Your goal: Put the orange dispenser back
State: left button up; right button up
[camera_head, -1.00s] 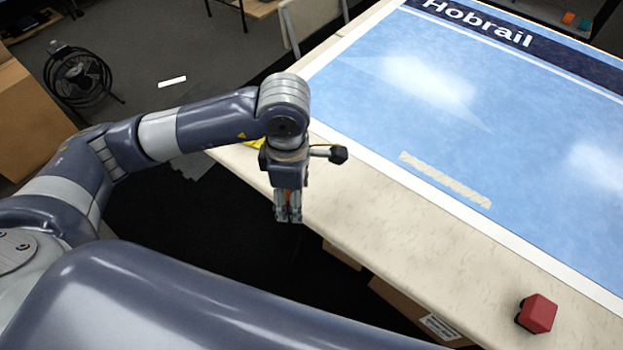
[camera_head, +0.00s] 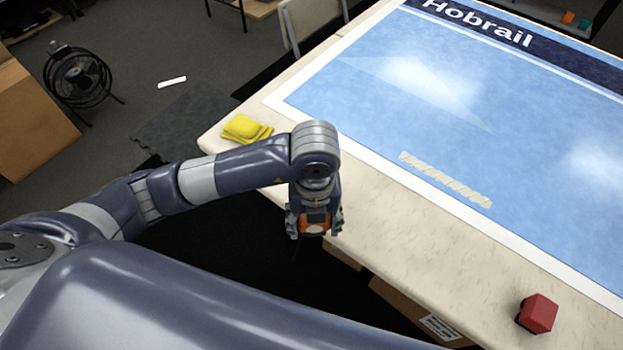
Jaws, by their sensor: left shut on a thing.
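My left gripper (camera_head: 314,228) is shut on the orange dispenser (camera_head: 316,220), at the near left edge of the table. Only a small orange part of the dispenser with a pale patch shows between the fingers; the rest is hidden by the gripper. I cannot tell whether it touches the table edge or hangs in front of it. My right gripper is not in view.
The cream table (camera_head: 440,242) carries a blue printed sheet (camera_head: 400,110) with a pale strip (camera_head: 445,180) on it. A yellow cloth (camera_head: 246,129) lies at the left corner, a red block (camera_head: 537,313) at the near right. Boxes (camera_head: 415,308) stand below the table.

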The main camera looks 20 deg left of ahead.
pick_arm(q)
jog(key=shift+n, duration=0.3)
jog(key=shift+w+a, duration=0.1)
jog(key=shift+w, duration=0.3)
jog(key=w+a+p, duration=0.1)
jog(key=w, duration=0.3)
jog(key=w+a+f, duration=0.1)
jog(key=w+a, duration=0.1)
jog(key=w, duration=0.3)
jog(key=w+a+p, duration=0.1)
jog(key=w+a, duration=0.1)
jog(key=w, duration=0.3)
jog(key=shift+w+f+p, duration=0.1)
jog(key=shift+f+p, duration=0.65)
jog(key=shift+f, duration=1.3)
jog(key=shift+f, duration=0.1)
jog(key=o, duration=0.6)
jog(key=shift+f, duration=0.15)
jog(key=o, duration=0.4)
jog(key=shift+o, duration=0.2)
